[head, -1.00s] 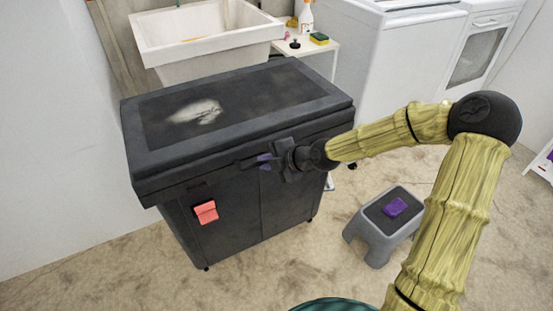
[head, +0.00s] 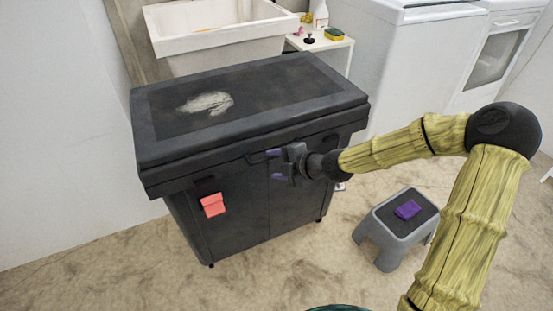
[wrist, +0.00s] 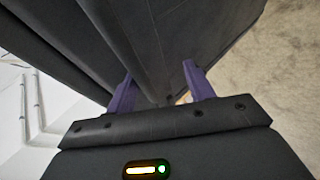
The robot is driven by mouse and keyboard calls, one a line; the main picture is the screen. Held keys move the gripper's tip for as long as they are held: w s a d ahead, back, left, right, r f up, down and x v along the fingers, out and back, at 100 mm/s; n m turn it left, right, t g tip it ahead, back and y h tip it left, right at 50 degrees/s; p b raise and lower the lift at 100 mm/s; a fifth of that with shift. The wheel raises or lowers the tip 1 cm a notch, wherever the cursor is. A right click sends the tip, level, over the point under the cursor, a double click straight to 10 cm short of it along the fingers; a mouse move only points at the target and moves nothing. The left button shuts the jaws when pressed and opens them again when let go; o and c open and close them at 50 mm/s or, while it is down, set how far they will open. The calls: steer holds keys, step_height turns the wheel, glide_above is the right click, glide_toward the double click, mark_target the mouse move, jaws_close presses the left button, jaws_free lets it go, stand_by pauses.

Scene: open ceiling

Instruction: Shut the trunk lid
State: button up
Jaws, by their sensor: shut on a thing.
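The dark grey trunk (head: 235,215) stands left of centre in the head view. Its lid (head: 300,92) lies level, or nearly so, over the body; whether a small gap remains under it I cannot tell. A pale patch marks the lid's top. My gripper (head: 275,165) is at the trunk's front, just under the lid's rim, right of the middle. Its two purple fingers stand apart with a dark part of the trunk between them. In the wrist view, my gripper (wrist: 160,88) has the trunk's dark surface (wrist: 150,45) between and beyond its fingers; the exact contact is hidden.
A red tag (head: 213,204) is on the trunk's front left. A grey step stool (head: 385,228) with a purple sponge (head: 408,209) stands to the right. A white sink (head: 215,45), a small white table (head: 335,45) and white appliances (head: 410,60) are behind. The front floor is clear.

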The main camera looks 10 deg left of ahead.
steer(key=shift+s+d+f, duration=0.2)
steer(key=shift+d+f, duration=0.05)
steer(key=shift+f, duration=0.1)
steer(key=p+v, duration=0.7)
steer(key=v, duration=1)
steer(key=shift+a+r, duration=0.2)
steer(key=shift+r, duration=0.2)
steer(key=shift+w, duration=0.1)
